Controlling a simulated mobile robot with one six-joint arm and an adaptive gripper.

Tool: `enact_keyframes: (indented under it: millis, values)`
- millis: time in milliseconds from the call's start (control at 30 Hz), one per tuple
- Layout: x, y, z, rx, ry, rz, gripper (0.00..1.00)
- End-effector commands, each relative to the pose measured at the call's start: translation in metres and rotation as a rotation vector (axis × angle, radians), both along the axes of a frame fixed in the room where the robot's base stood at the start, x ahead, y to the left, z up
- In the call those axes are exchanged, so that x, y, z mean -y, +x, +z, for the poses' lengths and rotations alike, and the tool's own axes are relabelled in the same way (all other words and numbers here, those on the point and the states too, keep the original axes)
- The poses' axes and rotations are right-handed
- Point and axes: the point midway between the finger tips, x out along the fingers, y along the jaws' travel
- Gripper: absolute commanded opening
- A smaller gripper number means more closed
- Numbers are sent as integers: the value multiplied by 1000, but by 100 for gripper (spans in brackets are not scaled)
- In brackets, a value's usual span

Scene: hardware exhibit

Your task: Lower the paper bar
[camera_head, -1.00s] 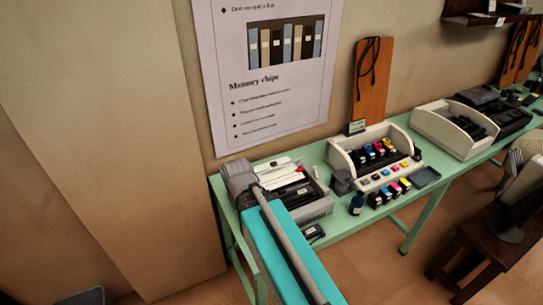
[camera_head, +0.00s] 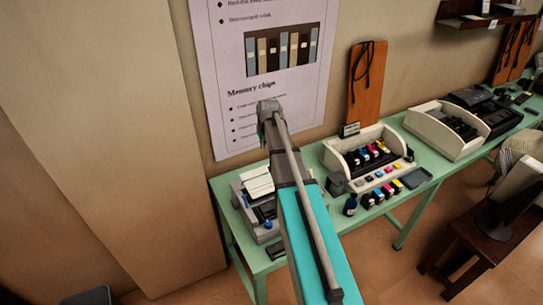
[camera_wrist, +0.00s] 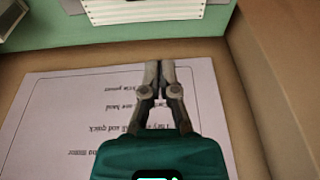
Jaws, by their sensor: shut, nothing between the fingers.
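The printer (camera_head: 266,212) stands at the left end of the green table, with white paper (camera_head: 257,181) at its back. My arm crosses in front of it and hides its right part. I cannot pick out the paper bar in the head view. In the wrist view, a lined white sheet (camera_wrist: 145,10) shows at the top edge, and the bar is not clearly visible there either. My gripper (camera_wrist: 160,64) is shut and empty, in front of the wall poster and apart from the printer. Its fingers are not discernible in the head view.
The green table (camera_head: 420,187) runs right along the wall. An ink cartridge stand (camera_head: 345,155) with several cartridges is right of my arm. A beige tray unit (camera_head: 433,137) stands farther right. The poster (camera_head: 222,70) hangs behind; a dark stool (camera_head: 480,245) stands at the right.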

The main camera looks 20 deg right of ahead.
Motion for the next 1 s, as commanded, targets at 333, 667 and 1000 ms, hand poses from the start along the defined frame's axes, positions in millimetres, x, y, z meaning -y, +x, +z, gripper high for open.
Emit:
enact_keyframes:
  millis: [333,667,1000]
  values:
    - [28,20,8,25,-7,3,0]
    - [28,20,6,25,-7,3,0]
    - [27,25,-11,24,-7,4,0]
